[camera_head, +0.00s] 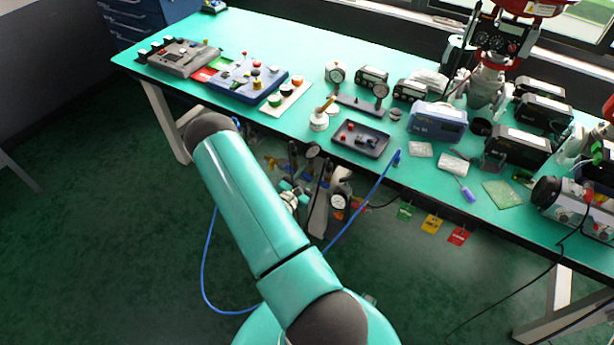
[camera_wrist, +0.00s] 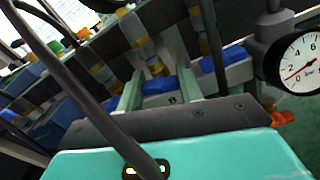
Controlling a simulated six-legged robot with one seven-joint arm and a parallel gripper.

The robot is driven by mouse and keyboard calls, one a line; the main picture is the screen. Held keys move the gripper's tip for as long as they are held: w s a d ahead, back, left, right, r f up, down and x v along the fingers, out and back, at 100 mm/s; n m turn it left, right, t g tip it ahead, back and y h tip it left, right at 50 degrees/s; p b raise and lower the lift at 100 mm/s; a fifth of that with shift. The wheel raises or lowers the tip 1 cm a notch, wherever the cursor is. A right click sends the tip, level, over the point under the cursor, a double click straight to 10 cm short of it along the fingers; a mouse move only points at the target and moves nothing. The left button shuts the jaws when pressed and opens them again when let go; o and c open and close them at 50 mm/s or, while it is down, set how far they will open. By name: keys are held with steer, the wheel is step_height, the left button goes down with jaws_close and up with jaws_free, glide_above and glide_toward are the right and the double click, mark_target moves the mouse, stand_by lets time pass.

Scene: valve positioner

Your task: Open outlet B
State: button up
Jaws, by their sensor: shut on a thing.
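Outlet B's blue handle (camera_wrist: 157,86) sits just above a plate marked "B" (camera_wrist: 173,99) in the wrist view. My gripper (camera_wrist: 160,82) has its two pale green fingers on either side of this handle and is shut on it. Fittings with yellow and grey bands rise behind it. In the head view my gripper (camera_head: 290,195) is at the valve assembly (camera_head: 318,205) below the table's front edge. The handle is too small to make out there, and my arm hides part of the assembly.
Another blue handle (camera_wrist: 208,64) is close on the right. A white pressure gauge (camera_wrist: 300,65) and an orange-red handle (camera_wrist: 283,118) stand farther right. A blue hose (camera_head: 365,205) hangs from the green table (camera_head: 310,55), near coloured tags (camera_head: 431,223). The floor is open at left.

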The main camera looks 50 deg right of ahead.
steer(key=o, duration=0.7)
steer(key=shift+a, duration=0.15)
steer(key=s+a, duration=0.1)
steer(key=a, duration=1.2)
steer(key=shift+s+a, duration=0.15)
steer(key=shift+a, duration=0.1)
